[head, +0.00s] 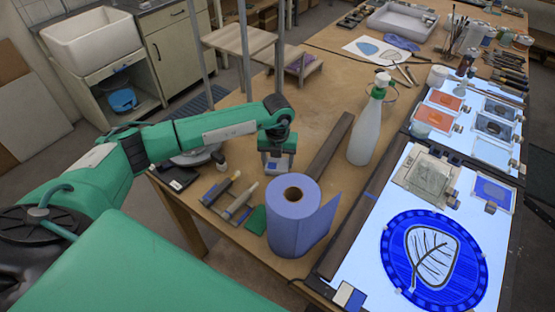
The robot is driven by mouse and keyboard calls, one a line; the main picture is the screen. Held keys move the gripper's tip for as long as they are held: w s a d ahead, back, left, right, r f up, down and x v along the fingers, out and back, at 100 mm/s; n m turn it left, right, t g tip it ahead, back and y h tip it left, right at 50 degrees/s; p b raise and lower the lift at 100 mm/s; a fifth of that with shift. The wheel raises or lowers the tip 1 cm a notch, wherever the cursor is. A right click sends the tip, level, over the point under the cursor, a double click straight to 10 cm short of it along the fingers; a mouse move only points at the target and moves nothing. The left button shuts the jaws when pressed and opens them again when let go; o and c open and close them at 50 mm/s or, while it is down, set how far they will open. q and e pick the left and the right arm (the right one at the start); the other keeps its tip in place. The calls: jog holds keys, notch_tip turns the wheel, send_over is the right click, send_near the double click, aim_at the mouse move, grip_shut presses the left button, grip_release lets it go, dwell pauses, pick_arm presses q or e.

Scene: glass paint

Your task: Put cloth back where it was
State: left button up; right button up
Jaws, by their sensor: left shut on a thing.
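My left gripper (276,167) reaches in from the left and points down over the wooden table, behind the blue paper roll. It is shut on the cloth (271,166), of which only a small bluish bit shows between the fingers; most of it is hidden. I cannot tell whether the cloth touches the table. My right gripper is out of view.
The blue paper roll (290,228) stands in front of my left gripper, with a green pad (256,220) and several tools to its left. A spray bottle (366,125) stands to the right. A lit panel (368,235) holds a blue glass disc (469,289).

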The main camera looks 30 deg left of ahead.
pick_arm(q)
jog(key=shift+f+b, duration=0.3)
dwell(0.4)
jog(key=o, duration=1.4)
jog(key=shift+c, duration=0.2)
notch_tip(320, 180, up, 14)
jog(key=b, duration=0.4)
jog(key=shift+b, duration=0.3)
